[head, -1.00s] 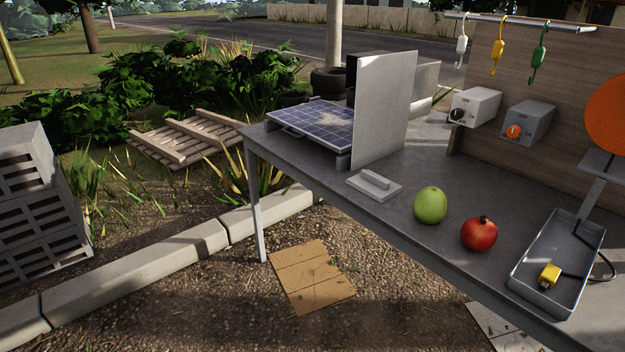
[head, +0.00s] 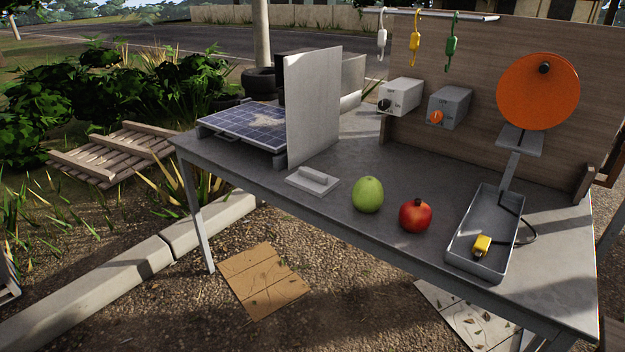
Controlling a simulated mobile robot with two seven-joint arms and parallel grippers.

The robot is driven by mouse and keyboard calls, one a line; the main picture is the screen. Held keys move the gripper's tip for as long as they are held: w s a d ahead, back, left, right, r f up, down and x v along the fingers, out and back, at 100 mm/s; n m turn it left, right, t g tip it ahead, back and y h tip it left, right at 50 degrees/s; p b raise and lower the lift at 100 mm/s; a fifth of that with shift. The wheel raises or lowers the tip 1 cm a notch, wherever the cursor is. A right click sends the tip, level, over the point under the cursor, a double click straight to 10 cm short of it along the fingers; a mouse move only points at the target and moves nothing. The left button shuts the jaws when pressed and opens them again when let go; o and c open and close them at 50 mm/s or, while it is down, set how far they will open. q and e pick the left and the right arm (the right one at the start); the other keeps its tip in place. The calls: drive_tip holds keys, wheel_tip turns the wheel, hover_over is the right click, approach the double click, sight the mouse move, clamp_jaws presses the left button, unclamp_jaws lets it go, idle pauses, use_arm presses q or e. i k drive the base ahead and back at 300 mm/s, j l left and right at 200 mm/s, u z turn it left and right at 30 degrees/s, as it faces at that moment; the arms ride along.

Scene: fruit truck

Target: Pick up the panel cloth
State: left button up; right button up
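The likely panel cloth is a flat light-grey pad with a raised bar-like grip (head: 313,181); it lies on the grey table (head: 400,170) near its front edge, just right of an upright grey board (head: 312,110). I cannot tell its material. A blue solar panel (head: 245,126) with a pale dusty patch lies on the table left of the board. Neither of my grippers is in view.
A green fruit (head: 368,195) and a red fruit (head: 415,216) sit right of the pad. A metal tray (head: 462,250) holds a yellow plug (head: 482,245). Two switch boxes, grey-white (head: 402,95) and blue-grey (head: 450,106), an orange disc (head: 538,92) and hanging hooks (head: 415,45) are behind.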

sight(318, 184)
drive_tip(key=z, duration=0.4)
drive_tip(key=i+j+z, duration=0.1)
drive_tip(key=z, duration=0.25)
drive_tip(key=j+z, duration=0.15)
drive_tip(key=z, duration=0.25)
drive_tip(key=j+z, duration=0.1)
drive_tip(key=z, duration=0.25)
drive_tip(key=i+j+z, duration=0.1)
drive_tip(key=j+z, duration=0.2)
drive_tip(key=j, duration=0.15)
drive_tip(key=j+z, duration=0.4)
drive_tip(key=j, duration=0.4)
drive_tip(key=k+j+z, duration=0.15)
drive_tip(key=j, duration=0.35)
drive_tip(key=i, duration=0.05)
